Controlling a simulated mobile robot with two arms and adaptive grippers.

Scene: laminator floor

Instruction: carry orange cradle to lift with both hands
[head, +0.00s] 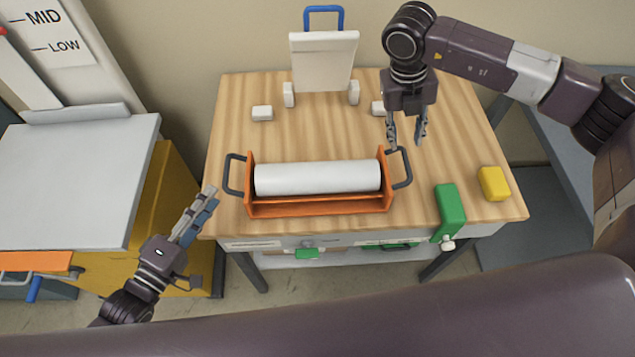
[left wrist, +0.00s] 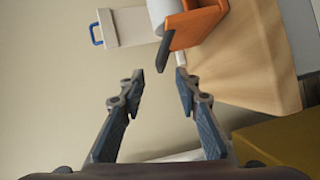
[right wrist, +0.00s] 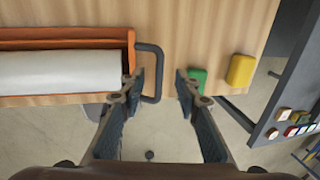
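The orange cradle (head: 320,208) lies on the wooden table with a white roll (head: 317,177) in it and a dark handle at each end. My left gripper (head: 212,195) is open and empty, left of the left handle (head: 234,174) and apart from it. In the left wrist view that handle (left wrist: 164,50) is beyond the fingertips. My right gripper (head: 406,144) is open above the right handle (head: 404,168). In the right wrist view this handle (right wrist: 158,72) shows between the open fingers; contact cannot be told. The lift's grey platform (head: 75,180) is at the left, empty.
A white panel with a blue handle (head: 323,62) stands at the table's back between small white blocks. A green block (head: 449,205) and a yellow block (head: 494,184) sit at the right. A MID/LOW sign (head: 52,32) is behind the platform. A gap separates table and lift.

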